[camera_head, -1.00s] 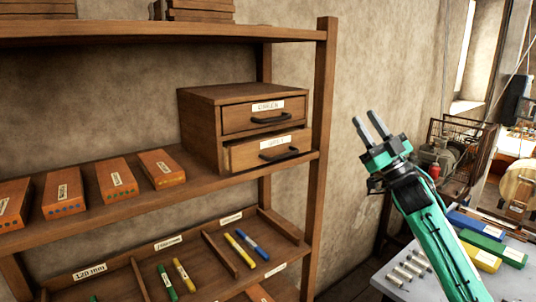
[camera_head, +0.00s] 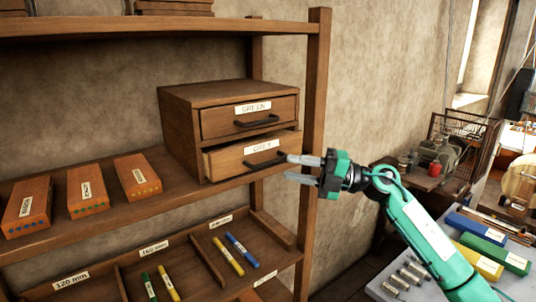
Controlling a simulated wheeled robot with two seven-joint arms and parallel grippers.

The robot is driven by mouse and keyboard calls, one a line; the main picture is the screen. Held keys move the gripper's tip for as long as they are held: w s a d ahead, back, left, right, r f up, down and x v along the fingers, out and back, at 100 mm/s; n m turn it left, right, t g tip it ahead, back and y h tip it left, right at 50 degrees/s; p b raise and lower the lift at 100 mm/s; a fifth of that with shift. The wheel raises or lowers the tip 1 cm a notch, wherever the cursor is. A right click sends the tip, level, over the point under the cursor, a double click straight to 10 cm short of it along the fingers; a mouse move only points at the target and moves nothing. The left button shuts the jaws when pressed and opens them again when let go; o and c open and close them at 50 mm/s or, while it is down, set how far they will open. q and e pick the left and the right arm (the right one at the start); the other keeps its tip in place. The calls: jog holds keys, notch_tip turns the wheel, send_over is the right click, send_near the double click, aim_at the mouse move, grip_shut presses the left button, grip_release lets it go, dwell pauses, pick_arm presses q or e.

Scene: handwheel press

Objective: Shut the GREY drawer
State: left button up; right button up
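The GREY drawer (camera_head: 236,161) is the lower drawer of a small wooden cabinet (camera_head: 181,131) on the shelf. It stands partly pulled out, with its front ahead of the cabinet face and its left side wall showing. Its dark bar handle (camera_head: 266,160) is on the front. My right gripper (camera_head: 289,167) points left, with its fingertips close to the right end of the drawer front. Its two fingers are apart with nothing between them. I cannot tell whether a fingertip touches the drawer. My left gripper is not in view.
The GREEN drawer (camera_head: 222,122) above looks shut. A wooden shelf post (camera_head: 313,110) stands just right of the cabinet. Orange boxes (camera_head: 88,190) sit left on the same shelf. Coloured markers (camera_head: 228,256) lie in the tray below. A grey table (camera_head: 385,281) with several items is at right.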

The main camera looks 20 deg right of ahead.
aim_at(272, 163)
jog(key=p+x, duration=0.1)
jog(key=x, duration=0.2)
jog(key=p+x, duration=0.1)
jog(key=x, duration=0.2)
jog(key=shift+r, duration=0.25)
jog(key=shift+w+a+f+p, duration=0.1)
jog(key=shift+w+a+p, duration=0.15)
jog(key=shift+a, duration=0.2)
grip_shut()
